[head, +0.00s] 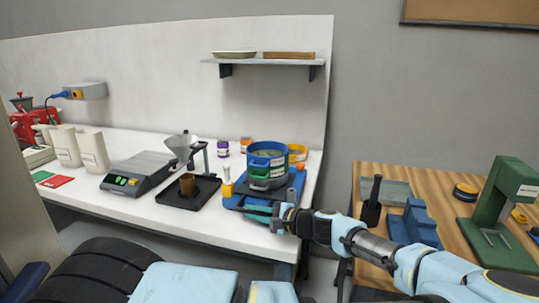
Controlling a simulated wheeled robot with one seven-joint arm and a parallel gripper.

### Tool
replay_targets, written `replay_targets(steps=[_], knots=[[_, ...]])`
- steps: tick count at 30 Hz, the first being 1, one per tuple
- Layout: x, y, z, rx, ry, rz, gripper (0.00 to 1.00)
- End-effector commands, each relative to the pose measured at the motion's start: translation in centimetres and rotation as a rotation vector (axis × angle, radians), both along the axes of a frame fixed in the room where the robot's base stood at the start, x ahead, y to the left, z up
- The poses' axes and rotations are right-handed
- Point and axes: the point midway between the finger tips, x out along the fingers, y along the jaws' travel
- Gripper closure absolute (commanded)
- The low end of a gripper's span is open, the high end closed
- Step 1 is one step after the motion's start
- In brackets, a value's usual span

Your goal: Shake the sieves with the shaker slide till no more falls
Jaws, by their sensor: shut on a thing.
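A stack of sieves (266,161), blue on top with a dark green and a grey ring below, stands upright on the blue shaker slide (236,202) near the right end of the white bench. The top sieve holds some greenish-grey material. My gripper (276,218) is at the front of the slide, low beside the stack, and shut on the slide's front part. The exact grip is small and partly hidden by the gripper itself. What lies inside the lower sieves is hidden.
A funnel stand (184,145) with a brown cup (187,184) on a black tray and a scale (137,175) stand to the left. Small jars stand behind the sieves. A wooden table (450,185) with a green press (502,215) is at right, beyond a gap.

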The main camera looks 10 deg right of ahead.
Motion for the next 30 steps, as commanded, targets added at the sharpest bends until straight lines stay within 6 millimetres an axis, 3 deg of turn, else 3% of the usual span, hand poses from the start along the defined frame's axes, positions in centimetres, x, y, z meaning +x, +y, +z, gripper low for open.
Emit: replay_targets(steps=[6,16,30], knots=[[-1.5,0.7,0.0,0.000,0.002,-0.001,1.00],[-1.6,0.8,-0.1,-0.001,0.001,0.000,1.00],[1.8,-1.0,-0.2,-0.002,0.002,-0.001,1.00]])
